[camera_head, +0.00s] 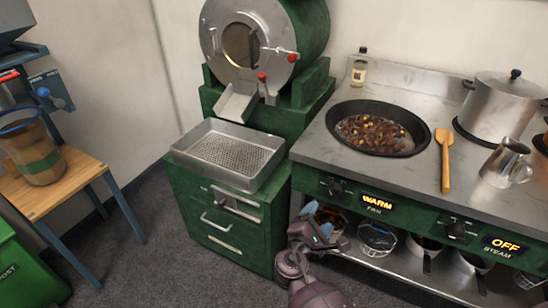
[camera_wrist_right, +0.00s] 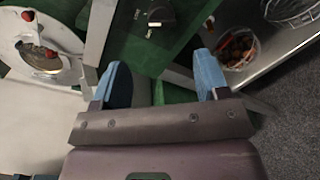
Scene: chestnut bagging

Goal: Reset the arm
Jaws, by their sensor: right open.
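My right gripper (camera_head: 318,238) is low in front of the stove, near the lower shelf, at the bottom middle of the head view. In the right wrist view my right gripper (camera_wrist_right: 160,85) shows its two blue fingers spread apart, with nothing between them. Its fingers point toward the green front of the stove and cabinet. My left arm and gripper are not in the head view.
A stove counter holds a black pan (camera_head: 378,128) of chestnuts, a wooden spatula (camera_head: 445,158), a steel pot (camera_head: 498,106) and a pitcher (camera_head: 506,163). A perforated tray (camera_head: 228,154) sits on the green cabinet (camera_head: 225,222). Bowls line the lower shelf.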

